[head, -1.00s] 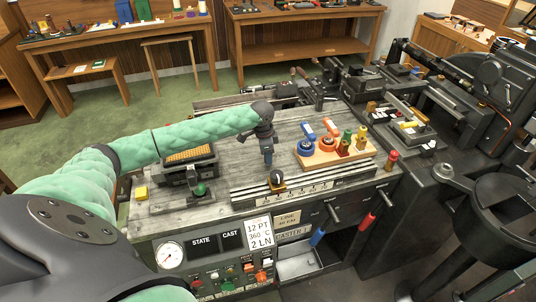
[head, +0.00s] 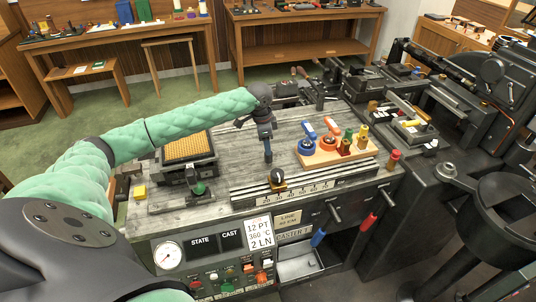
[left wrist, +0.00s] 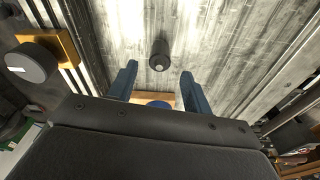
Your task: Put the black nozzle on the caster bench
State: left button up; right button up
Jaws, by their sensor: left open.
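A small dark cylinder, which looks like the black nozzle (left wrist: 160,55), stands on the grey wooden top of the caster bench (head: 220,190). In the left wrist view it shows between and beyond the two blue fingers, with clear space on both sides. My left gripper (head: 267,150) points down over the middle of the bench. It is open, and its fingers (left wrist: 158,72) hold nothing. In the head view I cannot make out the nozzle by the fingers. My right gripper is not in view.
A wooden rack (head: 325,160) with blue and orange rings and coloured pegs stands right of the gripper. A black knob on a brass slider (head: 277,178) sits on the front scale. A black tray with a yellow grid (head: 188,148) lies left. Dark machinery fills the right.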

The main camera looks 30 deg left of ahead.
pick_arm(q)
notch_tip(320, 180, up, 6)
jog(key=b, duration=0.1)
jog(key=shift+s+a+r, duration=0.2)
jog(key=shift+s+a, duration=0.05)
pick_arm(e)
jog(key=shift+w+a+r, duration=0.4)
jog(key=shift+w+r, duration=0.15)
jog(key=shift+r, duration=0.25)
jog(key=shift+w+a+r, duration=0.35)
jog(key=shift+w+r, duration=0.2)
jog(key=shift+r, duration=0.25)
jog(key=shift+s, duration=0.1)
